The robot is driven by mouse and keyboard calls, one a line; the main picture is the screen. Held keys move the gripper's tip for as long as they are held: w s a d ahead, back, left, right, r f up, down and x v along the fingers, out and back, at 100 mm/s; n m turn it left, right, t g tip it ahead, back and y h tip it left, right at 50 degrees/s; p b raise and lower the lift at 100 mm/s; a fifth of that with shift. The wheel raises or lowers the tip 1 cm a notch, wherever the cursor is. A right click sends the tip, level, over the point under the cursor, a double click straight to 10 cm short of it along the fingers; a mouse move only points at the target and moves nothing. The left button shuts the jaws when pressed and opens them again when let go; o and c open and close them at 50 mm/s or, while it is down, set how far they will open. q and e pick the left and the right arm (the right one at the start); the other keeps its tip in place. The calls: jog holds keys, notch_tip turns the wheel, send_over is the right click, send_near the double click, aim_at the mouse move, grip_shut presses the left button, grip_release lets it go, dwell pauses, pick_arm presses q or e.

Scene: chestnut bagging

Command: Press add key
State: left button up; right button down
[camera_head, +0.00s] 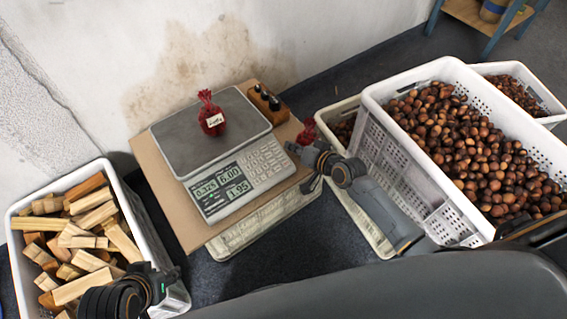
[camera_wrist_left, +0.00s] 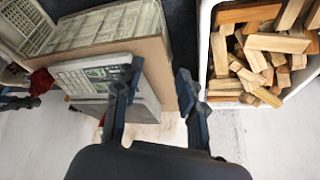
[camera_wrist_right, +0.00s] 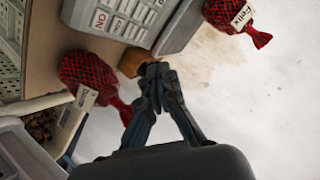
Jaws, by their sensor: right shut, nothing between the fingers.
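The grey weighing scale (camera_head: 211,130) stands on a cardboard-topped stack, with its lit display (camera_head: 222,190) and keypad (camera_head: 266,165) facing me. The keypad also shows at the top of the right wrist view (camera_wrist_right: 117,20), where an ON key is readable; I cannot make out the add key. A red net bag with a label (camera_head: 210,117) stands on the scale's pan. My right gripper (camera_head: 294,148) is shut and empty, just right of the keypad and apart from its keys. My left gripper (camera_wrist_left: 155,92) is open and empty, low beside the wood crate.
A second red net bag (camera_wrist_right: 88,75) lies right of the scale, partly behind my right gripper. A wooden block with weights (camera_head: 264,100) sits by the pan. A crate of firewood (camera_head: 17,250) stands left; a white crate of chestnuts (camera_head: 375,112) and smaller containers stand right.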

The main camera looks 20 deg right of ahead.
pick_arm(q)
jog(key=shift+s+a+r, duration=0.1)
jog(key=shift+r, duration=0.35)
pick_arm(e)
jog(key=shift+w+a+r, duration=0.15)
jog(key=shift+r, duration=0.3)
